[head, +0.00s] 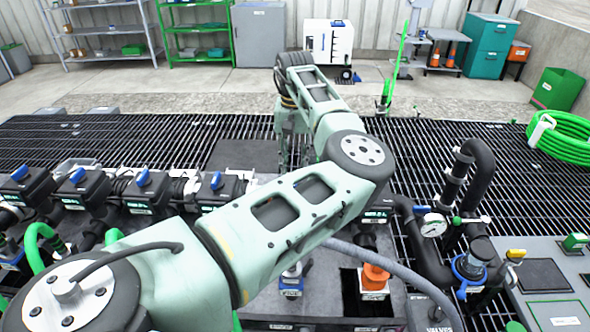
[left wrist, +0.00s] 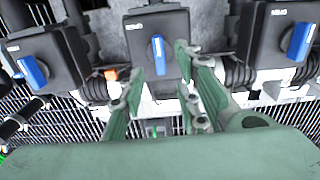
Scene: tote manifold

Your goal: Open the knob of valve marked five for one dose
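In the left wrist view my left gripper (left wrist: 160,64) is open. Its two green fingers stand on either side of a blue knob (left wrist: 158,54) on a dark valve box (left wrist: 166,30). The knob stands nearly upright; I cannot tell whether either finger touches it. Neighbouring valves with blue knobs show to the left (left wrist: 32,70) and right (left wrist: 299,42). In the head view several valves stand in a row, with a blue knob (head: 216,181) nearest the arm. My left arm hides the rest of the row. The valve labels are too small to read. My right gripper is not in view.
A pressure gauge (head: 433,225) and black bent pipe (head: 480,175) stand right of my arm. An orange-capped fitting (head: 375,278) and a blue fitting (head: 291,280) sit in front. A green hose coil (head: 565,140) lies at the right. Dark grating (head: 130,135) lies behind the valves.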

